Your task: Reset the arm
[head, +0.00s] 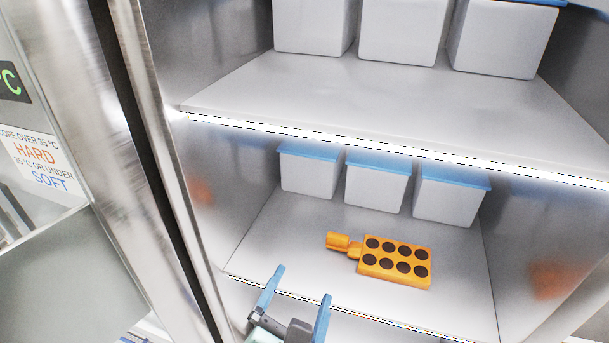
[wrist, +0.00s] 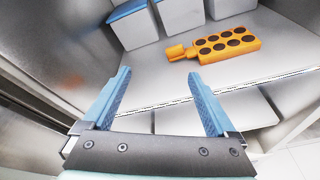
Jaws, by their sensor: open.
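My gripper (head: 298,288) is open and empty, with two blue fingers, just in front of the lower shelf's lit front edge. It also shows in the wrist view (wrist: 158,98), with nothing between the fingers. An orange block with a short handle and several dark round spots (head: 396,261) lies flat on the lower shelf (head: 290,225). It lies beyond my gripper and to its right, apart from the fingers. The wrist view shows the same orange block (wrist: 228,44) near the top right.
White bins with blue lids (head: 376,186) stand at the back of the lower shelf. Larger white bins (head: 402,32) stand on the upper shelf (head: 350,95). A metal door frame (head: 165,150) and a sign (head: 40,160) are at left. The shelf's front left is bare.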

